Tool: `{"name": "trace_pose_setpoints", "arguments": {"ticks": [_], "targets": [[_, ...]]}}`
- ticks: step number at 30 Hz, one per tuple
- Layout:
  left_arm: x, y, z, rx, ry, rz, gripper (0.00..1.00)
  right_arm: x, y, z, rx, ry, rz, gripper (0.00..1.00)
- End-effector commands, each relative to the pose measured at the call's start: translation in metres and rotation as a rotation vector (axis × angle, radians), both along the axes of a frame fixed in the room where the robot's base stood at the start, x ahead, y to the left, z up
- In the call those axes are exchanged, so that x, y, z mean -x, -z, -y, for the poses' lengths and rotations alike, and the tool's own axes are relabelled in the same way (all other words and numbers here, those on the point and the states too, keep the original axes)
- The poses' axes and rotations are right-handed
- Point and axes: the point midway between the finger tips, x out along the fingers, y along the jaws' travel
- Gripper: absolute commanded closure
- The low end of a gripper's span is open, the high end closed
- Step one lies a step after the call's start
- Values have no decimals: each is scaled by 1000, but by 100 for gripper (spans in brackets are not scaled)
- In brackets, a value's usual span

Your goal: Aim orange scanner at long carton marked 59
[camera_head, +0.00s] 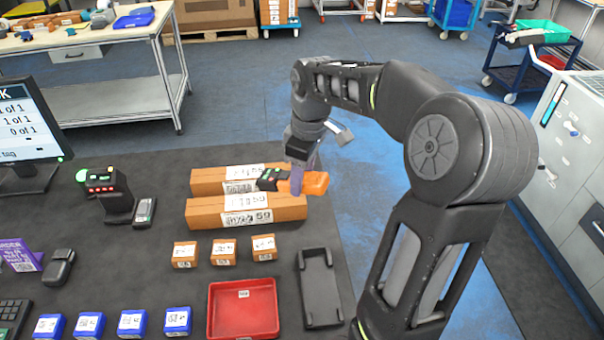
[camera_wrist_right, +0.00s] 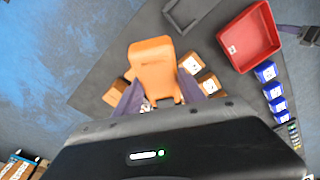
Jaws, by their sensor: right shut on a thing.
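Two long brown cartons lie side by side on the dark table in the head view. The front long carton (camera_head: 205,214) shows 59 on its front label; the rear long carton (camera_head: 206,181) has labels too small to read surely. My right gripper (camera_head: 297,180) is shut on the orange scanner (camera_head: 316,183) at the cartons' right end. The scanner's dark head points left, over or close to their right ends; the exact gap cannot be told. In the right wrist view, the orange scanner (camera_wrist_right: 152,68) sits between the purple fingers of my right gripper (camera_wrist_right: 160,98). My left gripper is not in view.
Small brown boxes (camera_head: 223,252) stand in front of the long cartons. A red tray (camera_head: 243,332), a black tray (camera_head: 320,287) and several blue boxes (camera_head: 132,322) are nearer. A scanner stand (camera_head: 118,205) and a monitor (camera_head: 28,125) are at left.

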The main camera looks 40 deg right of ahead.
Motion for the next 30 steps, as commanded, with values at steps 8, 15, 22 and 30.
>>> {"name": "trace_pose_setpoints", "arguments": {"ticks": [8,15,22,30], "targets": [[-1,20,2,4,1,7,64,0,31,0,0,0,0,100],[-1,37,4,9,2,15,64,0,56,0,0,0,1,100],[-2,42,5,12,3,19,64,0,65,0,0,0,0,100],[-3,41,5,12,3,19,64,0,64,0,0,0,1,100]]}}
